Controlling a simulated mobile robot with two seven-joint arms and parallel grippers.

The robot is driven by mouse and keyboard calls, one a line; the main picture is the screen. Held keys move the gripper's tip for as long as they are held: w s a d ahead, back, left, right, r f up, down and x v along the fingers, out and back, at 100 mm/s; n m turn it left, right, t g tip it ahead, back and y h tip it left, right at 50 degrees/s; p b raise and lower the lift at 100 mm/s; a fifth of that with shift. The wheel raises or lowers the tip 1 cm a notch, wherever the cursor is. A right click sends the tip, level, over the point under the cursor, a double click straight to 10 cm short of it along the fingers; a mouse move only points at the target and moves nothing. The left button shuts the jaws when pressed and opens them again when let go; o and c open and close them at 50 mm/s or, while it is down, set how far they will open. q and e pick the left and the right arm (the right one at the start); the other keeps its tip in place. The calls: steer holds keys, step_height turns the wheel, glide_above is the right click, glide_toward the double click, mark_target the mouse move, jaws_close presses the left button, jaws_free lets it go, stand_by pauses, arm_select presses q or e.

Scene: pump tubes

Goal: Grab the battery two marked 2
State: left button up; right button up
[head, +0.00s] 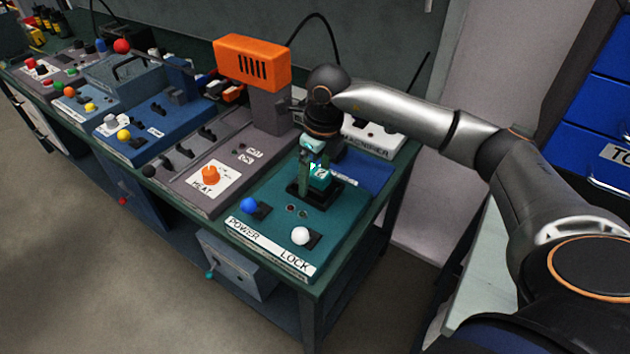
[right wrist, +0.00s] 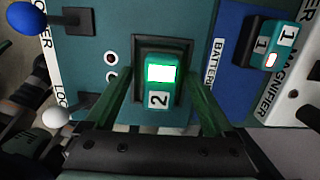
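Battery two (right wrist: 158,98), a teal block with a white label marked 2 and a lit green-white window, sits in a dark square socket (right wrist: 139,46) on the teal panel. It also shows in the head view (head: 321,180), partly behind my gripper. My right gripper (right wrist: 161,82) is open above the battery, one green finger on each side, with gaps visible between fingers and battery. In the head view my right gripper (head: 314,167) points down at the socket. My left gripper is not in view.
The teal panel (head: 270,218) has a blue-knobbed POWER lever (head: 249,205) and a white-knobbed LOCK lever (head: 300,236). A battery marked 1 (right wrist: 268,50) sits in the neighbouring blue panel. An orange-headed HEAT station (head: 252,62) stands left of my arm.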

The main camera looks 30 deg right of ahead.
jaws_close()
steer(key=shift+r, duration=0.1)
stand_by(0.4)
steer(key=shift+r, duration=0.1)
